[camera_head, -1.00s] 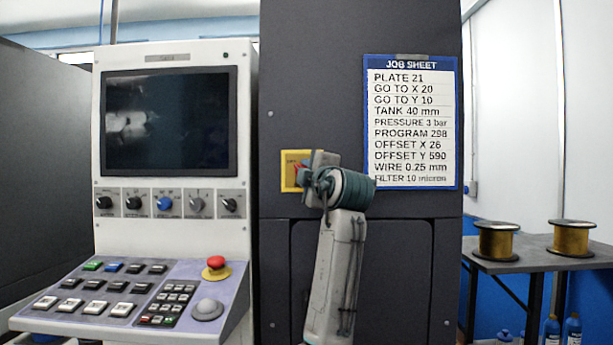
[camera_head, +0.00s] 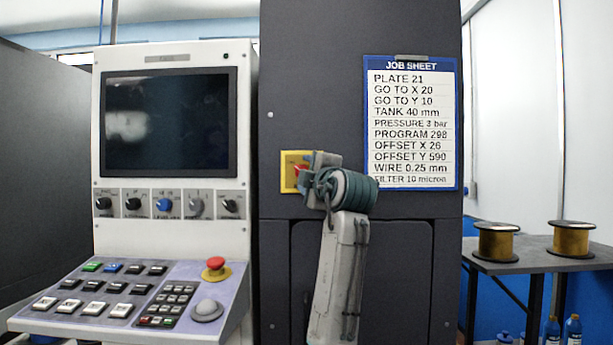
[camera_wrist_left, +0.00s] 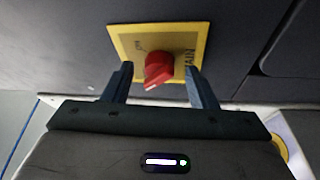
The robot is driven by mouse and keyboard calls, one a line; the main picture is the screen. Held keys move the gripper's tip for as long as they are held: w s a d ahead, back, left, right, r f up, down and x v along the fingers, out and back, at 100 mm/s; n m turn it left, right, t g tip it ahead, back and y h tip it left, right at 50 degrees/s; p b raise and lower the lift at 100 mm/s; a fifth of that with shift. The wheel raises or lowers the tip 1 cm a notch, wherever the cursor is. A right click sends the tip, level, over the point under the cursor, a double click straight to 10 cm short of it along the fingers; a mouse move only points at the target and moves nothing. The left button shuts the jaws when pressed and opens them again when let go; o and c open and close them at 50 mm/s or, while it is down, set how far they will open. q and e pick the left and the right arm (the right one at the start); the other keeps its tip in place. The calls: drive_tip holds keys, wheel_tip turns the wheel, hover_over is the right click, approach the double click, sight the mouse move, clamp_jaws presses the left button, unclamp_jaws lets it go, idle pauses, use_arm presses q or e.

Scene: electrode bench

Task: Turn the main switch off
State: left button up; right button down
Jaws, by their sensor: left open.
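The main switch is a red rotary knob (camera_wrist_left: 158,68) on a yellow plate (camera_wrist_left: 203,38) fixed to the dark cabinet front. In the wrist view the plate's printing reads MAIN at the right, with a small, hard-to-read mark at the upper left. The knob's lower end points down and slightly left there. My left gripper (camera_wrist_left: 159,75) is open, with one finger on each side of the knob and visible gaps between. In the head view the yellow plate (camera_head: 288,186) is partly hidden behind my left gripper (camera_head: 307,174). My right gripper is not in view.
A control console (camera_head: 247,120) with a dark screen, dials and a red emergency button (camera_head: 215,263) stands left of the switch. A job sheet (camera_head: 412,120) hangs to its right. Two wire spools (camera_head: 496,241) stand on a side table (camera_head: 530,262) at far right.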

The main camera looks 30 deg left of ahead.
use_arm(q)
drive_tip(key=b+v, duration=0.1)
drive_tip(key=v, duration=0.9)
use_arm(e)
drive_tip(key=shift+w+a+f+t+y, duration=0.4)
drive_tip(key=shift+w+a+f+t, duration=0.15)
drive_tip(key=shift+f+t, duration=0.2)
use_arm(q)
drive_tip(key=shift+w+f, duration=0.1)
drive_tip(key=shift+f, duration=0.05)
